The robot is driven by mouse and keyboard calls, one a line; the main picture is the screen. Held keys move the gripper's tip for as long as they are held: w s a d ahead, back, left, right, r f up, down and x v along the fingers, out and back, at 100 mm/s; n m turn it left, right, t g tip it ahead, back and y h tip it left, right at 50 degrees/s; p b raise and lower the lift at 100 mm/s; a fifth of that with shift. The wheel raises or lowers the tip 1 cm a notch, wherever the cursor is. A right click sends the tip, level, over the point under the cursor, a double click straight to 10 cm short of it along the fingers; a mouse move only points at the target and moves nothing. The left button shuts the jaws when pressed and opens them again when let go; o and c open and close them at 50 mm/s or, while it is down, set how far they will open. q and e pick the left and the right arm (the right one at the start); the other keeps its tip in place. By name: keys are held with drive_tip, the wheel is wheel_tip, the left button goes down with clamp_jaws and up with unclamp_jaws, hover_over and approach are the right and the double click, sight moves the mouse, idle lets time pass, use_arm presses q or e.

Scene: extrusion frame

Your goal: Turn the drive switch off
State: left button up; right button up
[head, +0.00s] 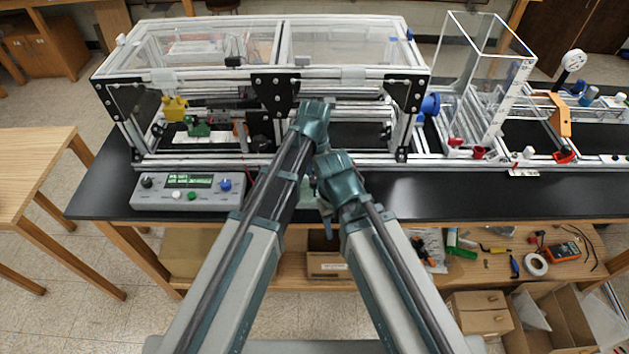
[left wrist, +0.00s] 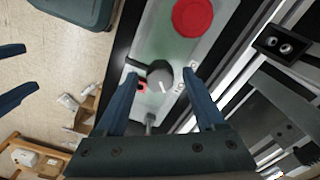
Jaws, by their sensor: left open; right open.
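My left gripper (left wrist: 160,84) is open, with one blue finger on each side of the knob. Whether the fingers touch it I cannot tell. In the head view my left gripper (head: 315,118) is at the frame's front, and the arms hide the knob. My right gripper (head: 338,190) is lower and open; its spread fingers show at the left of the left wrist view.
A control box (head: 187,190) with a lit display and several knobs sits at the bench's front left. The extrusion frame (head: 350,72) with clear panels stands behind my grippers. A blue knob (head: 430,104) juts from its right end. The black bench top (head: 450,195) is clear at front right.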

use_arm(q)
clamp_jaws()
idle(0.3)
drive_tip(key=shift+n, duration=0.4)
idle(0.3)
drive_tip(key=n, duration=0.3)
drive_tip(key=shift+s, duration=0.1)
drive_tip(key=n, duration=0.9)
drive_tip(key=shift+n, duration=2.5)
